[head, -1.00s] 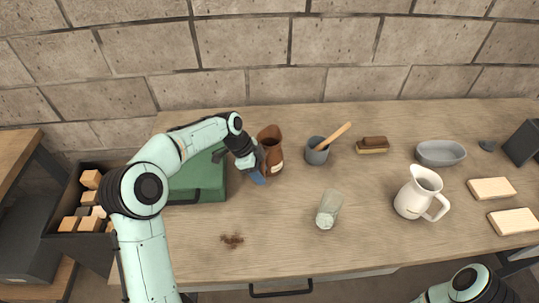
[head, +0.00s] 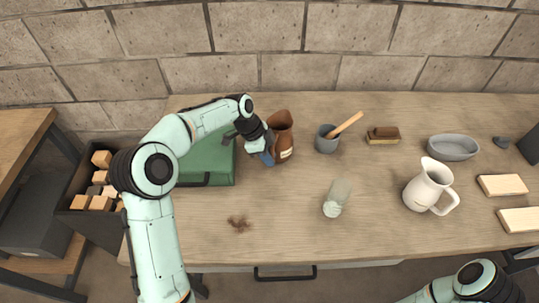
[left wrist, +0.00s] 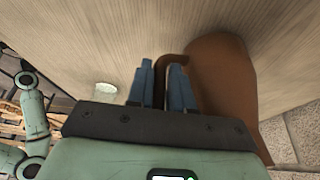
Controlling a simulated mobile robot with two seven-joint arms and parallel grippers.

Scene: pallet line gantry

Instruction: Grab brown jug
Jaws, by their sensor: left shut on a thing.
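The brown jug (head: 283,140) stands upright near the back of the table, just right of the green case, with a pale label on its front. My left gripper (head: 267,158) reaches it from the left and is shut on its handle. In the left wrist view, the blue fingers (left wrist: 161,80) close around the jug's handle (left wrist: 172,60), and the jug's body (left wrist: 222,80) fills the right side. I cannot tell any gap between jug and table. My right gripper is out of view; only part of my right arm shows at bottom right.
The green case (head: 207,160) lies under my left arm. A grey mortar (head: 327,143) with a wooden pestle stands right of the jug. A brush (head: 383,135), grey bowl (head: 453,148), white pitcher (head: 428,188) and glass (head: 336,199) stand farther right. The front middle of the table is mostly clear.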

